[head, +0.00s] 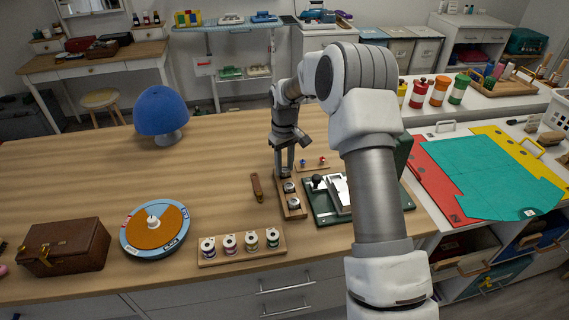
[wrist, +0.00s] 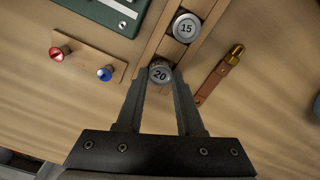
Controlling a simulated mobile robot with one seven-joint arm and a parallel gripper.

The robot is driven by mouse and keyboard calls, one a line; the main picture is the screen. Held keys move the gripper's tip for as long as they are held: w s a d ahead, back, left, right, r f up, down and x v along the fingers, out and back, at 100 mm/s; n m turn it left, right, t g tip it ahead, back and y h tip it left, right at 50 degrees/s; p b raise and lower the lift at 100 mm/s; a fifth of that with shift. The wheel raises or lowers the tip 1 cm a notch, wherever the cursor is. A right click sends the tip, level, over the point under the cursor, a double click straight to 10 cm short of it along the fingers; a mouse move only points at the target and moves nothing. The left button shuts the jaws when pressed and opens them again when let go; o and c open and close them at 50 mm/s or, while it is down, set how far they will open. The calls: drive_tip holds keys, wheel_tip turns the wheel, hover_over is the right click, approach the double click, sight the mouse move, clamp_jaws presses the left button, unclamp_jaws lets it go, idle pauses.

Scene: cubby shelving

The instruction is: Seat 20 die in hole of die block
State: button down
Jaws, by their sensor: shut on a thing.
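The 20 die (wrist: 160,74) is a round silver-grey piece with its number facing up in the wrist view. My gripper (wrist: 160,86) is shut on it, with one fingertip on each side. The die is at one end of the wooden die block (wrist: 172,50), in line with the 15 die (wrist: 186,27). How deep the 20 die sits, and the hole under it, cannot be told. In the head view my gripper (head: 284,173) points down at the far end of the block (head: 298,214), where its fingers partly hide the spot.
A brown tool with a brass end (wrist: 220,75) lies close beside the block. On the other side are a small board with a red knob (wrist: 60,53) and blue knob (wrist: 105,74), and a green press (wrist: 112,15). A rack of spools (head: 243,254) stands nearer the front edge.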

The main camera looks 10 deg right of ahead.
drive_tip(key=shift+f, duration=0.25)
drive_tip(key=shift+c, duration=2.3)
unclamp_jaws()
wheel_tip(320, 180, up, 18)
drive_tip(key=shift+f+p, duration=0.25)
drive_tip(key=shift+p, duration=0.15)
